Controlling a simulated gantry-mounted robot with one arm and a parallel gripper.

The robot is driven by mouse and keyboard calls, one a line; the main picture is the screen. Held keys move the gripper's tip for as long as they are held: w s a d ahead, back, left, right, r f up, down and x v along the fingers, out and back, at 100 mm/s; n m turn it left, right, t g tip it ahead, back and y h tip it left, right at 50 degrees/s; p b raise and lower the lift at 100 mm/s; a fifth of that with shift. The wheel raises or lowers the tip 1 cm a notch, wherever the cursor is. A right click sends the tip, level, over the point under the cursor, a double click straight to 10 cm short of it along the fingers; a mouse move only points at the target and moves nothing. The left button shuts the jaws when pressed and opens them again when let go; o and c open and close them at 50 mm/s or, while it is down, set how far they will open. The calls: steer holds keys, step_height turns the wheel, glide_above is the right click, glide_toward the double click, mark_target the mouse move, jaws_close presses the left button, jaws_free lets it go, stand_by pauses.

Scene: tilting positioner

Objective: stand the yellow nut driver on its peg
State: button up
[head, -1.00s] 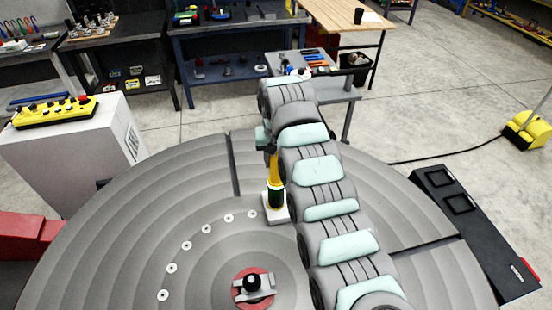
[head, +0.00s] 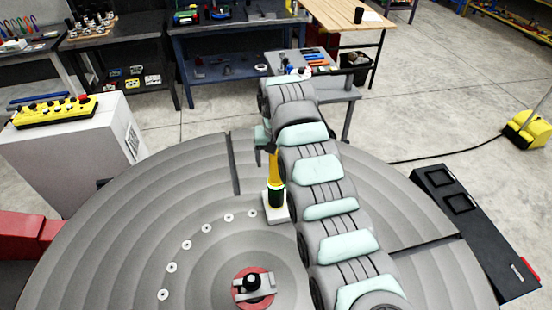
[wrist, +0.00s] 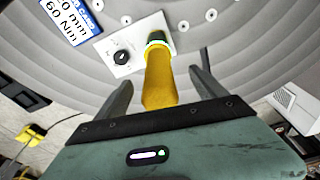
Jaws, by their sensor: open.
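The yellow nut driver (head: 275,170), with a dark green and white band low on it, stands roughly upright at the white plate (head: 270,218) on the round table. In the wrist view the nut driver (wrist: 160,80) runs between my two fingers to the corner of the white plate (wrist: 107,46). A black round part (wrist: 122,58) shows on that plate. My gripper (wrist: 161,77) is open, with a finger on each side of the nut driver and visible gaps between. In the head view my gripper (head: 270,148) is at the driver's top. The driver's lower end and any peg under it are hidden.
The grooved round table (head: 120,220) carries a curved row of white washers (head: 207,229) and a red hub with a black knob (head: 254,283). My arm covers the table's right middle. A grey cabinet (head: 70,150) stands left and a black box (head: 470,230) right.

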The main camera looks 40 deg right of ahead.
steer(key=shift+o, duration=0.3)
steer(key=shift+s+a+r, duration=0.1)
steer(key=shift+r, duration=1.7)
steer(key=shift+s+a+r, duration=0.1)
steer(key=shift+r, duration=1.65)
